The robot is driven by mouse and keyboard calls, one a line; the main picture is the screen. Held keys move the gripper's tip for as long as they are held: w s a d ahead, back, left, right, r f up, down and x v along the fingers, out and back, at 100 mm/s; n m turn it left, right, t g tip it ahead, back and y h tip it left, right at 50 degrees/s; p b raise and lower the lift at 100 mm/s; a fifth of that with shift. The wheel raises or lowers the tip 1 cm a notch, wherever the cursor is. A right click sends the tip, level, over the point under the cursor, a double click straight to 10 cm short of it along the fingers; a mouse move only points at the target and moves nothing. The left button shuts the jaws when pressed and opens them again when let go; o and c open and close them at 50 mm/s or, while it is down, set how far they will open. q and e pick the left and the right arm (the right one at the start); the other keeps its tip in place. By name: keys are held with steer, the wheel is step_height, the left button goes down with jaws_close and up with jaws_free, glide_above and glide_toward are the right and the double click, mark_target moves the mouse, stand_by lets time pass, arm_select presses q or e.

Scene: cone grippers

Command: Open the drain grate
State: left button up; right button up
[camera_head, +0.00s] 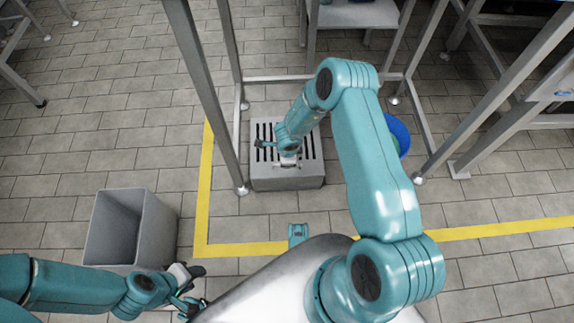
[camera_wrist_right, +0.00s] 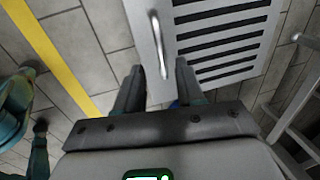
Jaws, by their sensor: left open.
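The drain grate (camera_head: 312,150) is a grey slotted lid on a low grey box (camera_head: 290,182) on the tiled floor. In the right wrist view the grate (camera_wrist_right: 225,45) has dark parallel slots, and a light bar handle (camera_wrist_right: 159,45) stands on its plain edge strip. My right gripper (camera_wrist_right: 158,66) is open, its fingertips apart, with the near end of the handle between them in the picture. I cannot tell whether they touch it. In the head view my right forearm and wrist cover part of the grate. My left gripper (camera_head: 193,284) is open and empty at the lower left, away from the grate.
A grey open bin (camera_head: 130,225) stands left of the yellow floor line (camera_head: 202,195). Metal frame legs (camera_head: 205,90) rise beside and behind the box. A blue round container (camera_head: 399,132) is partly hidden behind my right arm.

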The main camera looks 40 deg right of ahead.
steer(key=f, duration=0.1)
steer(key=f+b, duration=0.1)
steer(key=f, duration=0.1)
steer(key=w+f, duration=0.1)
steer(key=f, duration=0.1)
steer(key=shift+d, duration=0.25)
jaws_close()
steer(key=shift+r, duration=0.1)
